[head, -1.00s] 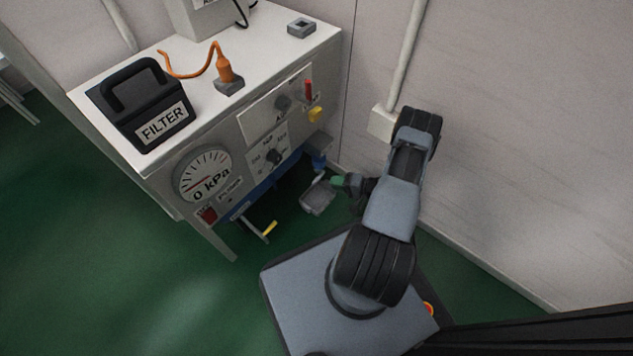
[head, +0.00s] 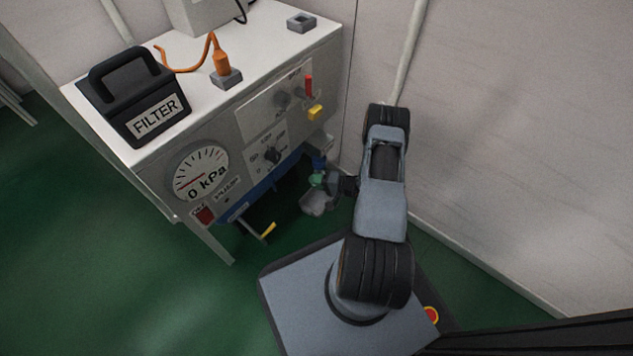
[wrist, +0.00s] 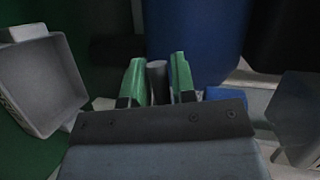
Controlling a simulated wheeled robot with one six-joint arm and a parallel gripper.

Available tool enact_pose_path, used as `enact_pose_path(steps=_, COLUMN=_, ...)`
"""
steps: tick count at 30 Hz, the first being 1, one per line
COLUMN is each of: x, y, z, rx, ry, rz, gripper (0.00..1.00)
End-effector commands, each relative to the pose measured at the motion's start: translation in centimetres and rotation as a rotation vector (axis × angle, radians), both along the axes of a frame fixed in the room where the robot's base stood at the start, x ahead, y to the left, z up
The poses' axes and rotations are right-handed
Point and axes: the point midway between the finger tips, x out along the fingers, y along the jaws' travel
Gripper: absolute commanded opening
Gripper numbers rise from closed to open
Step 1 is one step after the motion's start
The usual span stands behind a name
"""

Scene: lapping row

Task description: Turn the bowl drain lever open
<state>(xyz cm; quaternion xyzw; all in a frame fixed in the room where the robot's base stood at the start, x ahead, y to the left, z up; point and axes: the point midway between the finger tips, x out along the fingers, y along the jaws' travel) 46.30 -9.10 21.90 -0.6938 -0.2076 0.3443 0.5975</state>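In the wrist view a dark grey rod (wrist: 157,82), which looks like the drain lever, points towards me between the green fingertips of my gripper (wrist: 158,80). The fingers stand on either side of it, close, with no clear grip on it. A blue bowl (wrist: 195,40) is just behind. The lever cannot be made out there, hidden by the gripper and shadow.
The wall (head: 520,130) is close on the right.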

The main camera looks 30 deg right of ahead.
Motion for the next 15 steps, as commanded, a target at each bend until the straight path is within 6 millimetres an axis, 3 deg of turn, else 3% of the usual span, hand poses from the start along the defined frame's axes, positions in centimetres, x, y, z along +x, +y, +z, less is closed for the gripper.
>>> enact_pose_path(steps=7, x=-0.01, y=-0.03, z=0.00, rx=0.000, ry=0.000, rz=0.000, gripper=0.00)
enact_pose_path(steps=15, x=-0.03, y=-0.05, z=-0.05, rx=-0.014, ry=-0.006, rz=0.000, gripper=0.00)
